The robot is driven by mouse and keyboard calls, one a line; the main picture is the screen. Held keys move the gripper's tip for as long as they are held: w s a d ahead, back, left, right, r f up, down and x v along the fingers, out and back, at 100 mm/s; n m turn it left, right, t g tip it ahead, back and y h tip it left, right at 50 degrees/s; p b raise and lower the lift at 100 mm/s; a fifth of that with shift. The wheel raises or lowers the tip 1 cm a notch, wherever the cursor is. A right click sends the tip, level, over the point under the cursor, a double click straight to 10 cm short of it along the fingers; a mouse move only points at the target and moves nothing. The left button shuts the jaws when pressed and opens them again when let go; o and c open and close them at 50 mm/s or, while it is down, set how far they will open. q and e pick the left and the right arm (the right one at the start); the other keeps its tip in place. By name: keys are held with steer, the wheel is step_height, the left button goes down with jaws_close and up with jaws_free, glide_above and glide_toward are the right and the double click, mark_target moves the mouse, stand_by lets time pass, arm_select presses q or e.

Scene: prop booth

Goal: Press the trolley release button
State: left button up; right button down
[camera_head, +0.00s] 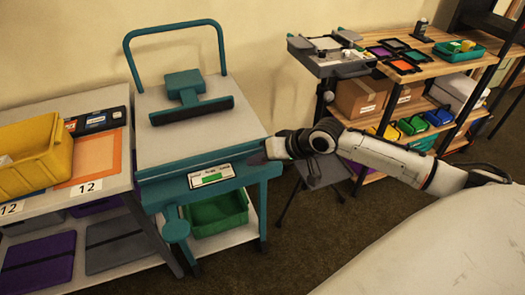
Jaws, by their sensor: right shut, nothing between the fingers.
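The teal trolley (155,205) stands left of centre, with a grey top and a tall curved handle. On its front panel is a white label plate with a green rectangle (211,178); I cannot tell whether this is the release button. A round teal part (176,230) sits below it on the left. My right gripper (258,157) is shut and empty at the right end of the front panel, to the right of the plate. I cannot tell whether its tips touch the trolley. My left gripper is not in view.
A shelf with a yellow bin (35,155) adjoins on the left. A wooden workbench (430,62) stands at back right.

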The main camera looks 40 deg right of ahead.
steer(key=w+d+r+m, duration=0.1)
steer(key=w+d+r, duration=0.1)
steer(key=d+r, duration=0.3)
step_height(320, 180, up, 3)
steer(key=shift+w+m+p, duration=0.3)
steer(key=shift+m+p, duration=0.05)
steer(key=shift+m, duration=0.05)
steer(key=shift+f, duration=0.1)
